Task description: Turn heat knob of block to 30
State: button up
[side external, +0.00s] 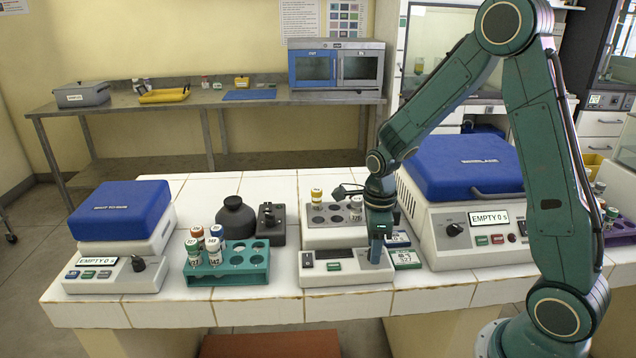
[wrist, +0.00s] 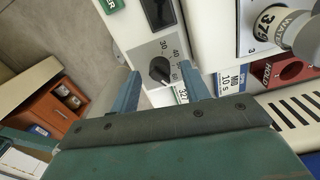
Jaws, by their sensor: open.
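The heat block (side external: 345,272) is a white unit with a sloped front panel and wells on top, at the middle of the bench. Its heat knob (wrist: 159,69) is dark and round, on a grey panel with a printed scale that includes 30, 40 and 60. I cannot read its pointer surely. My gripper (side external: 377,250) points down over the right part of the block's front panel and hides the knob in the side view. In the wrist view my gripper (wrist: 160,72) is open, one finger on either side of the knob, with visible gaps.
A teal tube rack (side external: 228,272) stands left of the block. A blue-lidded unit (side external: 121,225) is at far left. The bench's front edge is near.

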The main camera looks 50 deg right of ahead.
jog(key=shift+f, duration=0.45)
jog(key=c, duration=1)
